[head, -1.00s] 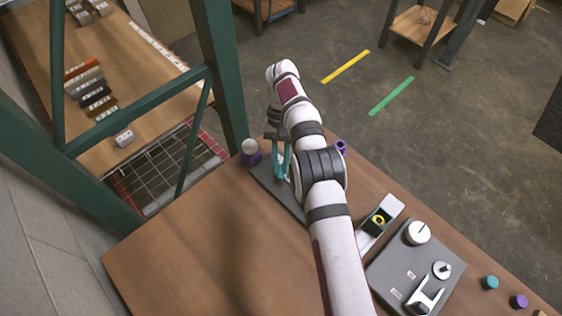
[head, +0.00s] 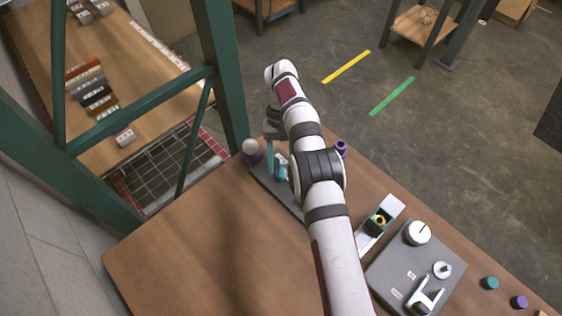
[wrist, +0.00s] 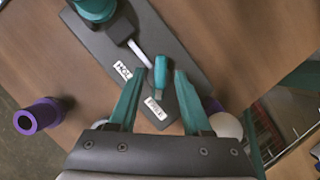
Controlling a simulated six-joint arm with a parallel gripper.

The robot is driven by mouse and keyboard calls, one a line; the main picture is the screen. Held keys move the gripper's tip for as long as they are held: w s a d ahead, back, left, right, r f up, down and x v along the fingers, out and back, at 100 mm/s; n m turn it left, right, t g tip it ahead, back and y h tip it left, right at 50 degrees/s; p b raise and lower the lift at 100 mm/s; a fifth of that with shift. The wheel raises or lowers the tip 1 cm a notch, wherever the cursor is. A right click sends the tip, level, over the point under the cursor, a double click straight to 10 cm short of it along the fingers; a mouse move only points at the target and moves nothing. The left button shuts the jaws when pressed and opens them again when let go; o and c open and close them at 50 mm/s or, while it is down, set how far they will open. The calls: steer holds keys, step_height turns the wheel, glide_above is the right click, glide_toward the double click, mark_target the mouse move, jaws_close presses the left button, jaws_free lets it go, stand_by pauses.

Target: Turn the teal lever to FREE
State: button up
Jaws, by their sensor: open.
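In the wrist view, the teal lever (wrist: 160,74) lies over a dark grey plate (wrist: 190,75), at the end of a pale rod. My gripper (wrist: 160,80) is open, with one teal finger on each side of the lever and a visible gap on both sides. Two white labels are on the plate: one (wrist: 122,71) left of the lever, the other (wrist: 155,108) just below its near end. Their lettering is too small to read surely. In the head view, my gripper (head: 276,160) is over the plate (head: 262,179), and my arm hides much of it.
In the wrist view, a teal round part (wrist: 96,8) stands at the plate's far end, and a purple hollow cylinder (wrist: 40,116) is at left. A white ball (head: 249,147) on a purple holder is beside the plate. The table's left part (head: 190,245) is clear.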

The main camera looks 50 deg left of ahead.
mark_target(281, 166)
step_height(281, 166, up, 4)
steer(key=shift+r, duration=0.25)
steer(key=w+d+r, duration=0.5)
steer(key=d+r, duration=0.1)
steer(key=d, duration=0.4)
steer(key=shift+w+d+r, duration=0.15)
steer(key=shift+d+r, duration=0.05)
steer(key=shift+r, duration=0.05)
steer(key=s+d+r+m+y, duration=0.2)
steer(key=d+r+m, duration=0.3)
steer(key=d, duration=0.4)
steer(key=s+d+r+m+y, duration=0.1)
steer(key=s+d+r+m, duration=0.1)
steer(key=d+r, duration=0.65)
steer(key=s+d+f+m+t+y, duration=0.1)
steer(key=s+d+f+m, duration=0.1)
steer(key=s+d+m, duration=0.2)
steer(key=s+d+f+m+t+y, duration=0.1)
steer(key=s+d+f+m+t, duration=0.1)
steer(key=s+d, duration=0.4)
steer(key=s+f+m, duration=0.1)
steer(key=s, duration=0.3)
steer(key=shift+s+m, duration=0.2)
steer(key=shift+m, duration=0.2)
